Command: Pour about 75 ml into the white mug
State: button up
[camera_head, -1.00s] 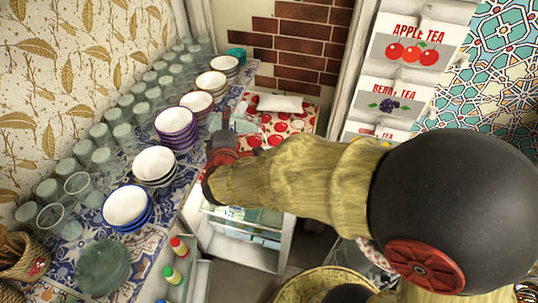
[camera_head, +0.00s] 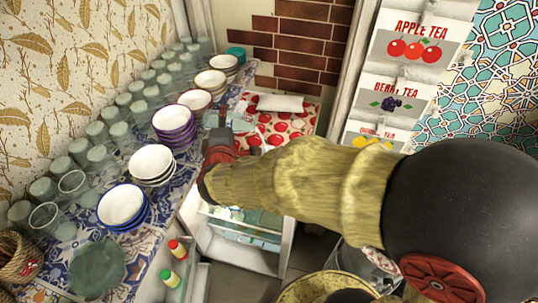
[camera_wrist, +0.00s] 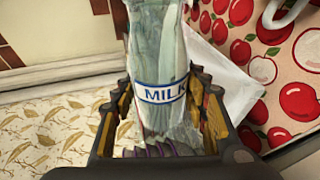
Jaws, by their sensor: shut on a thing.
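My gripper (camera_wrist: 162,82) is shut on a clear glass milk bottle (camera_wrist: 156,40) with a blue-edged MILK label, seen in the wrist view. Its fingers lie on both sides of the bottle. In the head view my gripper (camera_head: 224,142) is at the right edge of the patterned shelf, near the red-and-white cherry cloth (camera_head: 306,117); the bottle there is small and unclear. A curved white handle (camera_wrist: 288,12) shows at the top right of the wrist view, over the cherry cloth. It may belong to the white mug, but its body is out of frame.
Stacked bowls (camera_head: 122,205) and rows of glasses (camera_head: 73,183) crowd the shelf at the left. A folded white cloth (camera_head: 280,103) lies on the cherry cloth. An open white cabinet (camera_head: 245,245) is below.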

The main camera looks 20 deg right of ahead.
jog(key=shift+d+m+b, duration=0.1)
jog(key=shift+m+b, duration=0.2)
jog(key=shift+b, duration=1.2)
jog(key=p, duration=0.4)
jog(key=shift+r+n+p, duration=0.3)
jog(key=shift+r+n, duration=0.1)
jog(key=n+p, duration=0.1)
jog(key=p, duration=0.5)
jog(key=shift+a+r+g+h, duration=0.1)
jog(key=shift+a+g+h, duration=0.2)
jog(key=shift+f, duration=0.25)
jog(key=r+p, duration=0.1)
jog(key=p, duration=0.3)
jog(key=shift+w+n, duration=0.1)
jog(key=shift+n, duration=0.3)
jog(key=shift+a+r+p, duration=0.1)
jog(key=shift+p, duration=0.5)
jog(key=shift+n+g+h, duration=0.3)
jog(key=shift+n, duration=0.1)
jog(key=shift+p, duration=0.35)
